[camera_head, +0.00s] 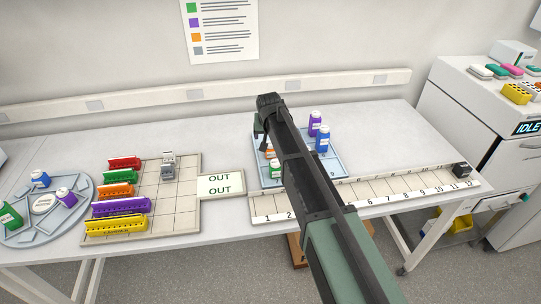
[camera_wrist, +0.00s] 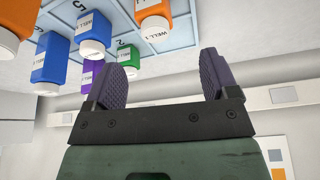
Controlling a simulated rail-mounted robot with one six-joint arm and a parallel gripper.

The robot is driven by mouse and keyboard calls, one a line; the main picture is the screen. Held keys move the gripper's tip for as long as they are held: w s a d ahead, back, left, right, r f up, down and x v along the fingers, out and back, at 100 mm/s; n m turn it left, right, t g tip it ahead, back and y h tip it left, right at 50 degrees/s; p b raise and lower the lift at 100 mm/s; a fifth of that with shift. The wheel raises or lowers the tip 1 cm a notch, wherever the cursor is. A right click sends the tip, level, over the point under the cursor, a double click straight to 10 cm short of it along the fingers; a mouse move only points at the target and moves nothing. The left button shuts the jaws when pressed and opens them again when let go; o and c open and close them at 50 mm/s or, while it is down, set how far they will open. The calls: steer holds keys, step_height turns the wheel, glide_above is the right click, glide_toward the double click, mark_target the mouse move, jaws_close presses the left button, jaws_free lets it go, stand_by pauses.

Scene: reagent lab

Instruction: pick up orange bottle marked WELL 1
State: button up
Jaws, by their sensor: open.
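In the wrist view, an orange bottle (camera_wrist: 153,14) with a white cap and a label that seems to read WELL 1 stands on the blue tray (camera_wrist: 185,25), at the top of the picture, which looks upside down. A second orange bottle (camera_wrist: 14,22) is at the upper left, cut by the edge. My gripper (camera_wrist: 166,78) is open, with its two dark ridged fingers apart and nothing between them. The WELL 1 bottle is beyond and above the fingertips in the picture. In the head view, my arm hides part of the tray and an orange bottle (camera_head: 269,149).
Green (camera_wrist: 128,58), purple (camera_wrist: 91,72) and blue (camera_wrist: 94,34) bottles stand close by on the tray. A numbered strip (camera_head: 400,193) runs along the front. A rack board (camera_head: 180,205) and a round carousel (camera_head: 75,218) are at left.

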mark_target(269, 142)
steer(key=b+x, duration=0.2)
steer(key=x, duration=0.1)
steer(key=b+x, duration=0.2)
steer(key=b, duration=0.1)
steer(key=shift+s+f, duration=0.1)
steer(key=shift+f, duration=0.35)
steer(key=b+x, duration=0.5)
steer(key=shift+d+f, duration=0.15)
steer(key=shift+d, duration=0.1)
steer(key=shift+r, duration=0.25)
steer(key=c, duration=1.1)
